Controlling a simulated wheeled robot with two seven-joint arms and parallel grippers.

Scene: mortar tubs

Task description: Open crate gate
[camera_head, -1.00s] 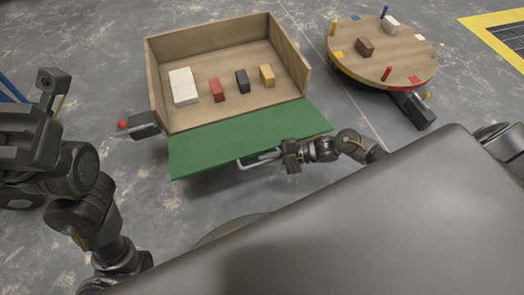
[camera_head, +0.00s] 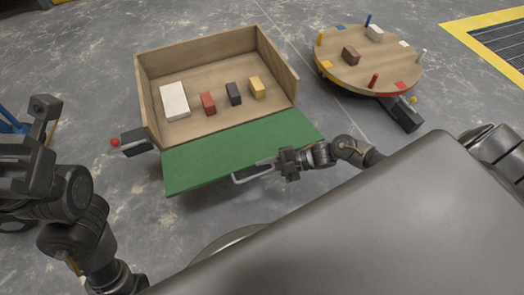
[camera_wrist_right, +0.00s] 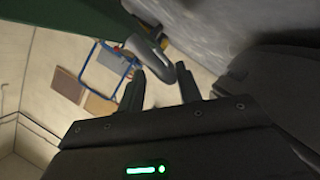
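The wooden crate (camera_head: 215,60) stands on the floor with its green gate (camera_head: 240,150) folded down and outward along the near side. A grey bar handle (camera_head: 252,174) is on the gate's near edge; it also shows in the right wrist view (camera_wrist_right: 145,52). My right gripper (camera_head: 284,164) is at the right end of this handle. In the right wrist view my right gripper (camera_wrist_right: 163,76) has its fingers apart, with the handle's curved end near the gap between the tips. My left gripper (camera_head: 35,135) is at the left edge, away from the crate; its fingers are unclear.
The crate holds white (camera_head: 174,101), red (camera_head: 208,103), black (camera_head: 233,93) and yellow (camera_head: 257,87) blocks. A dark latch-like box with a red knob (camera_head: 115,142) is at the crate's left. A round wooden turntable (camera_head: 375,70) stands at the right.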

